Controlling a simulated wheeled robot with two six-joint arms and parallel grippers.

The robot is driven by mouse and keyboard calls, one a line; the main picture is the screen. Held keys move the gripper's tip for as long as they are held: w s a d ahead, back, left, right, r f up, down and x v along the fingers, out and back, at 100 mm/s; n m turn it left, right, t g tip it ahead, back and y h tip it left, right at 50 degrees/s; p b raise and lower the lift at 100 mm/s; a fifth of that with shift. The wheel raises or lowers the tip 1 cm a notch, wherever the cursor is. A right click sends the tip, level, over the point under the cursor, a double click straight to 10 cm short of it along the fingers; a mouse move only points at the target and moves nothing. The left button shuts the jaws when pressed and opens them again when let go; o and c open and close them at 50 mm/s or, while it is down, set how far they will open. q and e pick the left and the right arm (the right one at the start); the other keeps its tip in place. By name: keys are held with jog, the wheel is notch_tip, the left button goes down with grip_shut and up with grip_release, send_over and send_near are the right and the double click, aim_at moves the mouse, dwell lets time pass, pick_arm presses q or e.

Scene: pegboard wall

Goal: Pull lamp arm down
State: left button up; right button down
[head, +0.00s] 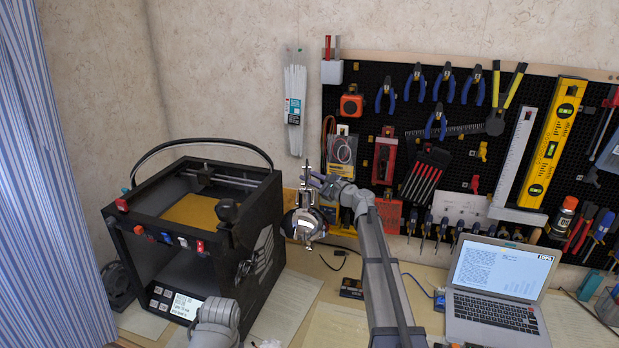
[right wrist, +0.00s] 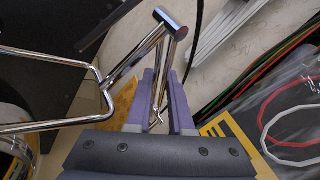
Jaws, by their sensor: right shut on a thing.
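The lamp is a chrome piece with a round head (head: 303,224) and thin metal rods, in front of the wall between the 3D printer and the pegboard. In the right wrist view its chrome lamp arm (right wrist: 135,63) runs up to a dark-capped joint, and a rod goes down between the purple fingers. My right gripper (head: 318,180) is at the upper part of the lamp, shut on the lamp arm; its fingers show in the right wrist view (right wrist: 165,105). Part of my left arm shows at the bottom of the head view, but its gripper does not.
A black 3D printer (head: 262,270) stands left of the lamp. The pegboard (head: 385,80) with several tools hangs behind and to the right. An open laptop (head: 500,290) sits on the desk at the right. Papers and a cable lie on the desk below the lamp.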

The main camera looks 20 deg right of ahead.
jog(key=shift+w+d+r, duration=0.1)
jog(key=shift+w+d, duration=0.05)
jog(key=shift+d, duration=0.2)
dwell(0.3)
jog(key=s+f+n+t+b, duration=0.1)
jog(key=b, duration=0.2)
jog(key=f+n+t+y+b, duration=0.1)
jog(key=n+b, duration=0.1)
jog(key=b, duration=0.2)
jog(key=s+a+f+n+y+b, duration=0.1)
jog(key=b, duration=0.2)
jog(key=shift+s+f+n+t+b, duration=0.3)
jog(key=shift+f+n+t, duration=0.1)
jog(key=c, duration=1)
grip_release()
jog(key=shift+d, duration=0.15)
jog(key=shift+y, duration=0.4)
jog(key=shift+s, duration=0.15)
